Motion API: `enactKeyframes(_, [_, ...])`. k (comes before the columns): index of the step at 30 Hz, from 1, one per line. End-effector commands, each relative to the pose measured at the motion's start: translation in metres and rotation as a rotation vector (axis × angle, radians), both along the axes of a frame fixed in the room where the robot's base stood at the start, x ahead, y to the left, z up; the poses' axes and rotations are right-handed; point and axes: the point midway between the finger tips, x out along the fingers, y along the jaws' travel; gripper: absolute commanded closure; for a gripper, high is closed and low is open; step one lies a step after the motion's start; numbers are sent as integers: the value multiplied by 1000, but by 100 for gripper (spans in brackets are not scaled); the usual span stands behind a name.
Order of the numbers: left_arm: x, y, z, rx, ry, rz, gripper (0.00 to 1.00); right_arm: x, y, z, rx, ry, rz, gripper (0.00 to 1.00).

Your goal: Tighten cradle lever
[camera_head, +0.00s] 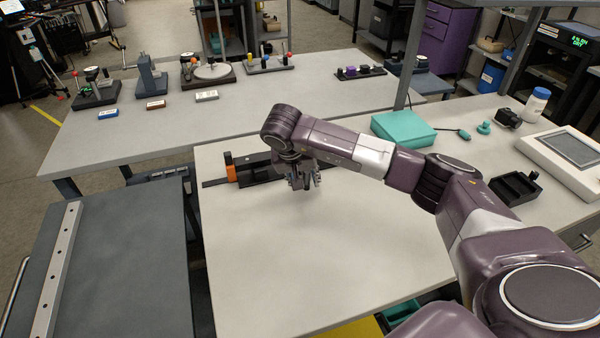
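A low black fixture, which looks like the cradle (255,170), lies near the far edge of the light worktable, with an orange block (231,172) at its left end. My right gripper (304,183) points down over the table at the fixture's right end and partly covers it. The gripper is small and dark here, and I cannot tell whether its fingers are open or shut, or whether they touch the fixture. No lever can be made out; it may be hidden behind the gripper. My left gripper is not in view.
A teal box (403,129), a black tray (515,188), a white framed panel (570,150) and a white bottle (536,104) stand on the right. A far bench (200,120) carries several small fixtures. The worktable's front (300,270) is clear. A grey cart (120,270) stands left.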

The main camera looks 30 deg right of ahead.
Motion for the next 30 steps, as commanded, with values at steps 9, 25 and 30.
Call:
enactKeyframes(9, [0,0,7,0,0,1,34,7,-10,-28,3,1,0,68])
enactKeyframes(25, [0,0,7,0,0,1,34,7,-11,-29,3,0,1,95])
enactKeyframes(30, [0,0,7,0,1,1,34,7,-11,-29,3,0,1,100])
